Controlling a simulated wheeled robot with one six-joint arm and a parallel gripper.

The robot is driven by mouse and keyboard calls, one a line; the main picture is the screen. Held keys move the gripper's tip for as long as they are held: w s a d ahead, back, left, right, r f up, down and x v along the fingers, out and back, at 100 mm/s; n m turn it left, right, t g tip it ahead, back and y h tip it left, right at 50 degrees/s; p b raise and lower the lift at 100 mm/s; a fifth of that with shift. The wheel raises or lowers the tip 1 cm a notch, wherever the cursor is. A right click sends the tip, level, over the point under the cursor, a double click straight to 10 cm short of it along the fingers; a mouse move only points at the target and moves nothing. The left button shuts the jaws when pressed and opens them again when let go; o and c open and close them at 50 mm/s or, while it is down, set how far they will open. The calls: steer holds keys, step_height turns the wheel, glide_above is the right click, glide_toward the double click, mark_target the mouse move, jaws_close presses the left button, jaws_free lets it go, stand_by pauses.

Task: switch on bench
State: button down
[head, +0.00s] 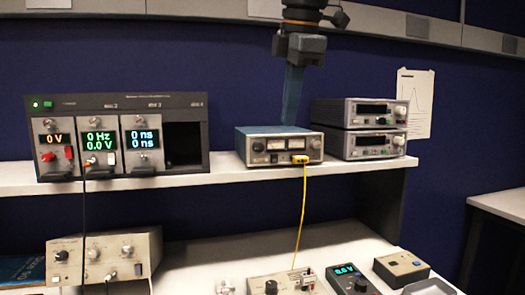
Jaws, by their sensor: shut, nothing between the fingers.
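My gripper (290,118) hangs down from the top centre with its long blue fingers together and empty. Its tips end at the top edge of a grey instrument with meter windows (255,158) on the shelf; I cannot tell whether they touch it. A dark rack (150,100) stands on the shelf at left, with a lit green button or lamp (47,104) at its upper left. Three of its modules have lit displays: a red 0 V display (54,138), a green and blue 0 Hz, 0.0 V display (100,140), and a 0 ns display (141,138).
Two stacked instruments (360,146) with dark displays stand right of centre on the white shelf (230,178). A yellow cable (302,210) and a black cable (84,220) hang in front. Below are a beige box (105,257), a lit 0.0 V meter (350,280) and other small boxes.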

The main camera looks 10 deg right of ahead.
mark_target(278, 151)
steer(key=x, duration=0.3)
steer(key=w+p+x, duration=0.1)
steer(key=x, duration=0.3)
steer(key=w+p+x, duration=0.1)
steer(key=x, duration=0.3)
steer(key=shift+w+r, duration=0.1)
steer(key=shift+r, duration=0.2)
steer(key=shift+w+f, duration=0.1)
steer(key=shift+w, duration=0.6)
